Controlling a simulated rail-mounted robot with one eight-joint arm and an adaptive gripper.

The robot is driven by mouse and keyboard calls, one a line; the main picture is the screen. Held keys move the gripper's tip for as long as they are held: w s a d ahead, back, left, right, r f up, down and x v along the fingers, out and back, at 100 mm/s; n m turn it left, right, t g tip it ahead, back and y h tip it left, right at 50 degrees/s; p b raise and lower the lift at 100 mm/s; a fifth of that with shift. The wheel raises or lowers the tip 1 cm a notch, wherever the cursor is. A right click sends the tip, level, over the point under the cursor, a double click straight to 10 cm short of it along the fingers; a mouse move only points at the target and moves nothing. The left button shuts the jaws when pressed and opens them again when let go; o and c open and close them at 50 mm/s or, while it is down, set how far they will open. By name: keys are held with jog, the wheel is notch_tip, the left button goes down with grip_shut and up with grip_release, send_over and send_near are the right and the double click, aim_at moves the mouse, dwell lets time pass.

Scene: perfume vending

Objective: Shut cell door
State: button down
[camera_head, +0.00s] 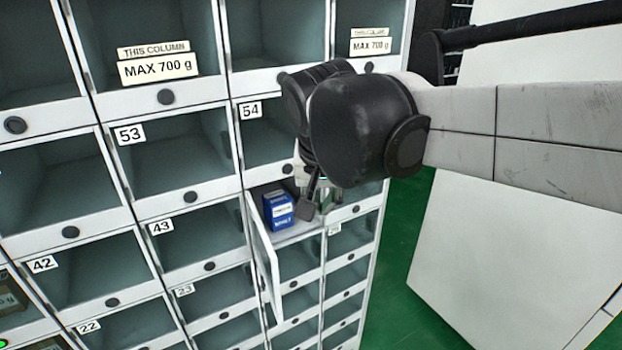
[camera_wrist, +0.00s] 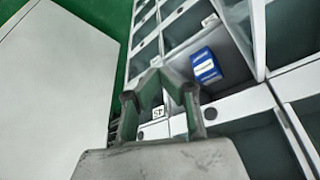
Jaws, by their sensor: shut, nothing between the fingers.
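The open cell door (camera_head: 264,255) is a clear panel with a white frame. My gripper (camera_head: 310,203) is at the right of the cell opening, beside the box and apart from the door. In the wrist view my gripper (camera_wrist: 158,82) is shut and empty. The door edge (camera_wrist: 258,38) appears to its right there. The arm hides part of the cell's surroundings.
The cabinet front (camera_head: 180,200) holds rows of shut cells with round black knobs. A white panel (camera_head: 515,260) stands to the right over a green floor (camera_head: 397,300). There is free room in front of the lower right cells.

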aim_at(271, 272)
jog(key=shift+s+r, duration=0.15)
jog(key=shift+r, duration=0.2)
jog(key=c, duration=2.2)
grip_release()
jog(key=shift+s+a+r, duration=0.15)
jog(key=shift+r, duration=0.05)
jog(key=shift+c, duration=0.2)
jog(key=o, duration=0.4)
jog(key=s+a+r+n+g, duration=0.1)
jog(key=s+a, duration=0.1)
jog(key=a, duration=0.1)
jog(key=s+a+n+g+b, duration=0.1)
jog(key=s+a+n+g, duration=0.1)
jog(key=a, duration=0.1)
jog(key=s+a+r+n+g+b, duration=0.1)
jog(key=s+a+n, duration=0.1)
jog(key=a, duration=0.1)
jog(key=shift+s+r+y, duration=0.15)
jog(key=shift+r+y, duration=0.15)
notch_tip(271, 272, down, 14)
jog(key=shift+r, duration=0.25)
jog(key=shift+c, duration=0.5)
grip_shut()
